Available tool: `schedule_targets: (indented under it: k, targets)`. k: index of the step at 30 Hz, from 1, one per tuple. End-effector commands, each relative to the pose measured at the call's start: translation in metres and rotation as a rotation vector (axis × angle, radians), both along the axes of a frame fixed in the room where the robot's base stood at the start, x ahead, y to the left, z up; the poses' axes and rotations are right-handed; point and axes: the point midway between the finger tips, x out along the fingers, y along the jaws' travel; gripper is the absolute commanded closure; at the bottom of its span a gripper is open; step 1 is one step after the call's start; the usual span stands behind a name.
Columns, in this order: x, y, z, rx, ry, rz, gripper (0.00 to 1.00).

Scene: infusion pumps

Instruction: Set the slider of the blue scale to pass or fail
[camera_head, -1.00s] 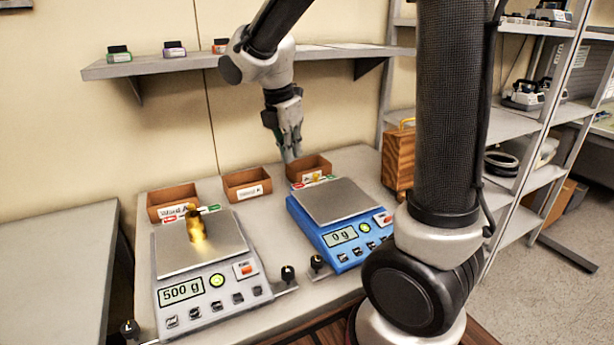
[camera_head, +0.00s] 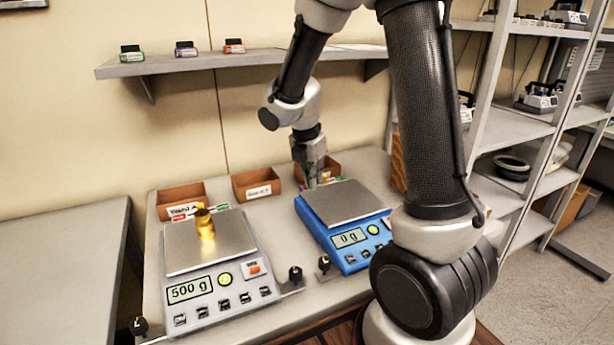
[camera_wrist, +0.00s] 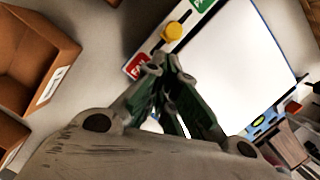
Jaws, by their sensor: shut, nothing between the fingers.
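The blue scale (camera_head: 352,263) stands on the table, reading 0 g, its plate (camera_head: 347,203) empty. In the wrist view the plate (camera_wrist: 235,60) is large and white. Along its edge is a strip with a red FAIL label (camera_wrist: 137,66) and a green PASS label (camera_wrist: 201,5). The yellow slider knob (camera_wrist: 173,31) sits about midway between the labels. My gripper (camera_head: 316,184) is shut and empty at the scale's back left edge. In the wrist view my fingertips (camera_wrist: 168,66) appear beside the FAIL label, apart from the knob in the picture; contact with the scale is unclear.
A grey scale (camera_head: 222,293) at left reads 500 g and bears a brass weight (camera_head: 205,226). Brown bins (camera_head: 256,183) line the back of the table, close to my gripper. A wall shelf (camera_head: 220,65) hangs above. My arm covers part of the right side.

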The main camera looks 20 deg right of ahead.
Motion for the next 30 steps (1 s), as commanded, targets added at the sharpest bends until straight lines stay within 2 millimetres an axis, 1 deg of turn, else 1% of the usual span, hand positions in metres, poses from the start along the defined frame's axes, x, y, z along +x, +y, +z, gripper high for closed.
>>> schedule_targets:
  k: [4,14,16,22,24,30]
  targets:
    - [0.003,-0.007,-0.001,0.000,0.001,-0.001,1.00]
    - [0.003,-0.008,0.000,0.000,0.001,0.000,1.00]
    - [0.004,-0.014,0.000,0.000,0.000,-0.003,1.00]
    - [0.003,-0.045,0.000,0.000,0.001,-0.004,1.00]
    - [0.003,-0.049,0.000,0.000,0.000,-0.002,1.00]
    - [0.003,-0.050,0.000,0.000,0.001,0.000,1.00]
